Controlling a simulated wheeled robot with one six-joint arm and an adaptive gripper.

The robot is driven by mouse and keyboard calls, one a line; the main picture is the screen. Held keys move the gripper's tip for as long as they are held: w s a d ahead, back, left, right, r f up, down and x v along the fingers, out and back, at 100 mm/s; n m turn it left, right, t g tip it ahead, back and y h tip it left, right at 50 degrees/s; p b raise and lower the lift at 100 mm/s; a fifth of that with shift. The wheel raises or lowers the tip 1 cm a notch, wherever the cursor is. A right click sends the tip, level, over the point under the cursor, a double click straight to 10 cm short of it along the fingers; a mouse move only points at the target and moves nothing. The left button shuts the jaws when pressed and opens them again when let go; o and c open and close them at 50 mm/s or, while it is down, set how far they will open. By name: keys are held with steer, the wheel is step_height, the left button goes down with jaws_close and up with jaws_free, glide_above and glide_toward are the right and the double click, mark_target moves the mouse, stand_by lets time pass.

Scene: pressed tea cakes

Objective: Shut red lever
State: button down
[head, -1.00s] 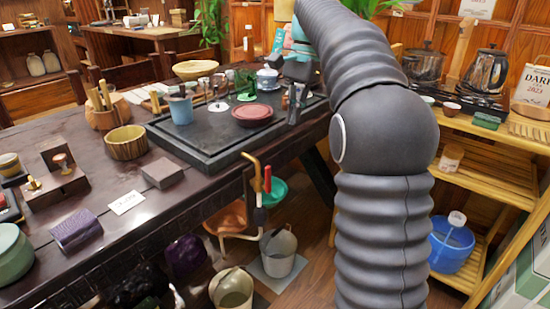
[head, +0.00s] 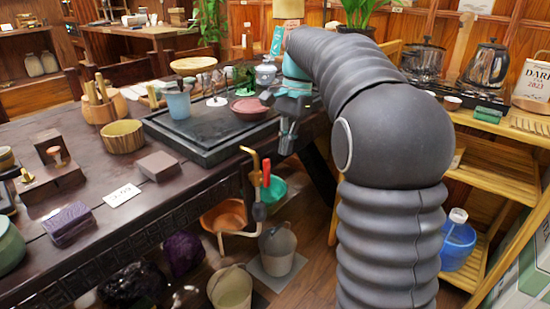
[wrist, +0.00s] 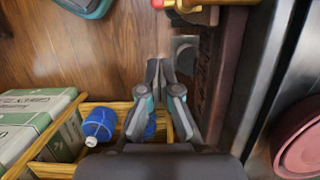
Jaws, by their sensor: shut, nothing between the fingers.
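The red lever (head: 266,172) stands upright on a brass tap pipe (head: 250,163) at the front edge of the dark tea table. In the wrist view, the red lever (wrist: 160,3) shows only partly at the top edge, beside brass pipework (wrist: 200,14). My gripper (head: 287,140) is shut and empty, pointing down by the table edge, above and right of the lever in the head view. In the wrist view, my gripper (wrist: 160,74) has its fingertips together over the floor, apart from the lever.
The dark tea table (head: 140,210) carries a black tray (head: 195,148) with cups and a red dish (head: 250,105). A wooden shelf (head: 500,168) stands at right.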

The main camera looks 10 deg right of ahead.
mark_target(267, 159)
steer(key=shift+s+a+f, duration=0.2)
steer(key=shift+s+a, duration=0.45)
steer(key=shift+a, duration=0.2)
steer(key=shift+s+a+f, duration=0.15)
steer(key=shift+s+a, duration=0.45)
steer(key=shift+a, duration=0.25)
steer(key=shift+s+a+r+t+h+b, duration=0.2)
steer(key=shift+a+t+h+b, duration=0.15)
steer(key=shift+h, duration=0.15)
steer(key=shift+s+a+t+h+b, duration=0.55)
steer(key=shift+a+t+h+b, duration=0.25)
steer(key=shift+h, duration=0.2)
steer(key=a+t+h+b, duration=0.1)
steer(key=s+a+t+h+b, duration=0.1)
steer(key=h+b, duration=0.1)
steer(key=s+f+t+h+b, duration=0.1)
steer(key=b, duration=0.1)
steer(key=shift+a, duration=0.4)
steer(key=shift+s+a+f+b, duration=0.55)
steer(key=shift+s+a+b, duration=0.1)
steer(key=shift+a+b, duration=0.2)
steer(key=shift+w+d+f, duration=0.1)
steer(key=shift+d, duration=0.1)
